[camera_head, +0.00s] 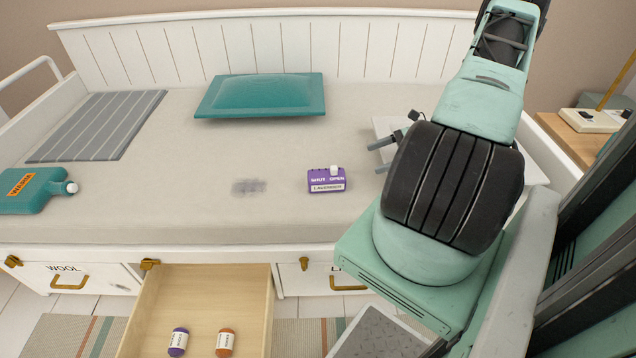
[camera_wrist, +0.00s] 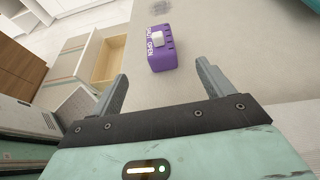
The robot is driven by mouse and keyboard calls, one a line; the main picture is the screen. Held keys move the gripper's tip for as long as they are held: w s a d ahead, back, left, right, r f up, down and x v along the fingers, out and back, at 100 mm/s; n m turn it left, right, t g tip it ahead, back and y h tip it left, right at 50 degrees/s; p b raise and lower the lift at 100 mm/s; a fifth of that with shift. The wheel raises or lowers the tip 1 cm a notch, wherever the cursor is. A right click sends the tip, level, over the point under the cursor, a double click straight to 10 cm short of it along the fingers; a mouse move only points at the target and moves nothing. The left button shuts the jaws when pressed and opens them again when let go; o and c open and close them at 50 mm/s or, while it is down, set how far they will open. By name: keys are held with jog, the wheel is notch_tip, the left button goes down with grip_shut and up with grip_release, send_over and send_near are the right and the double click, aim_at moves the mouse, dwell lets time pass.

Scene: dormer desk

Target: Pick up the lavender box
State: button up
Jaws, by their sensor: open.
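The lavender box (camera_head: 326,183) is a small purple box with a white button or slider on top and lettering that reads SHUT and OPEN. It sits on the pale mattress of the daybed, right of a grey stain. In the wrist view the box (camera_wrist: 163,58) lies beyond my fingertips, in line with the gap between them and not touching either. My gripper (camera_wrist: 163,82) is open and empty. In the head view my gripper (camera_head: 384,156) is right of the box and partly hidden behind my own wrist.
A teal cushion (camera_head: 260,96) lies behind, a grey striped mat (camera_head: 98,126) and a teal bottle (camera_head: 32,191) at left. A pulled-out drawer (camera_head: 208,298) in front holds a purple and an orange item. A white panel (camera_head: 388,128) is partly hidden behind my arm.

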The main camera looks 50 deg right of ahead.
aim_at(327, 174)
jog(key=b+x, duration=0.1)
jog(key=x, duration=1.5)
jog(key=shift+w+a+f, duration=0.1)
jog(key=shift+a, duration=0.05)
jog(key=c, duration=1.1)
